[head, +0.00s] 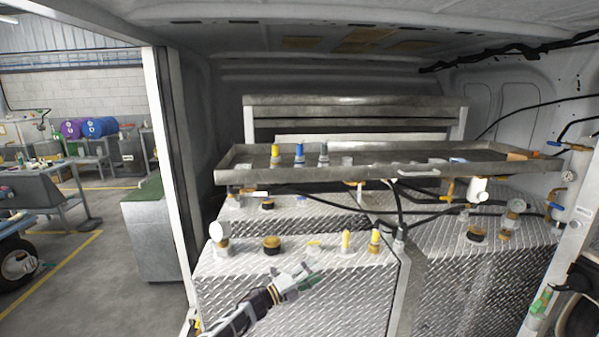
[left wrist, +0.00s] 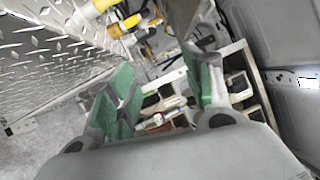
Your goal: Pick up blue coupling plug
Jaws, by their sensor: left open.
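The blue coupling plug (head: 299,153) stands upright in the long metal tray (head: 400,172), between a yellow plug (head: 275,155) and a grey plug (head: 323,153). My left gripper (head: 312,277) is in front of and below the tray, over the near diamond-plate tank, well apart from the blue plug. In the left wrist view its two green-padded fingers (left wrist: 160,95) are spread with nothing held between them. I cannot make out the blue plug in the left wrist view.
Yellow-topped fittings (head: 346,240) and capped ports (head: 271,243) stand on the near tank (head: 300,262). Black hoses (head: 400,205) and valves hang under the tray's front edge. The van's door post (head: 170,150) bounds the left side.

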